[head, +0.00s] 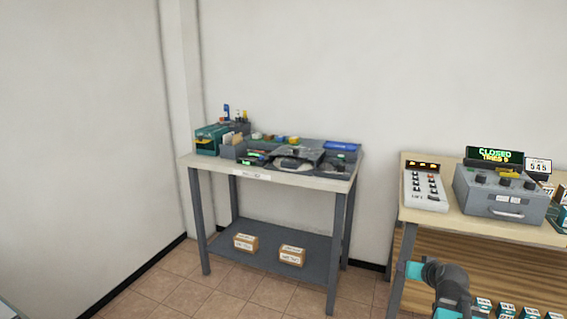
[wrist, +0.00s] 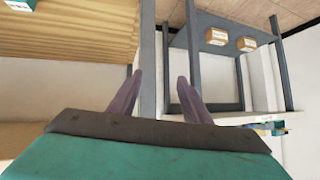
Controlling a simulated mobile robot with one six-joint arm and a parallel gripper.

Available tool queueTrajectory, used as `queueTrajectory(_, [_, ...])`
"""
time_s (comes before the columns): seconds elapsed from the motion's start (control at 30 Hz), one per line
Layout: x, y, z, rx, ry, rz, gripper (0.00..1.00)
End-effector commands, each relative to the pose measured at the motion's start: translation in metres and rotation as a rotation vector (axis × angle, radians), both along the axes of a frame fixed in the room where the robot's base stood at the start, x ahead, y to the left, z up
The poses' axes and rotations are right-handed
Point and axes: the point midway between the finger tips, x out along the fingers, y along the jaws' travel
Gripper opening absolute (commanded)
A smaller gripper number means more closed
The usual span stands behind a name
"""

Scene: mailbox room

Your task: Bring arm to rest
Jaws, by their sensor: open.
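My gripper (wrist: 160,92) shows in the wrist view, its two dark fingers spread apart with nothing between them. The wrist view is turned upside down, with the floor at the top. In the head view, part of my arm (head: 452,285) rises at the lower right, in front of the right table's wooden panel. My gripper's fingers cannot be made out in the head view.
A grey workbench (head: 270,180) with trays stands against the wall; two small boxes (head: 245,243) sit on its lower shelf. Tiled floor lies between.

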Motion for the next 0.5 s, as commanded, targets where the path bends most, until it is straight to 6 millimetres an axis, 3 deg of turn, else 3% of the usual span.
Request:
queueTrajectory(0.27, [-0.009, 0.060, -0.061, 0.039, 0.153, 0.082, 0.44])
queueTrajectory(0.5, [-0.031, 0.109, -0.115, 0.065, 0.289, 0.147, 0.44])
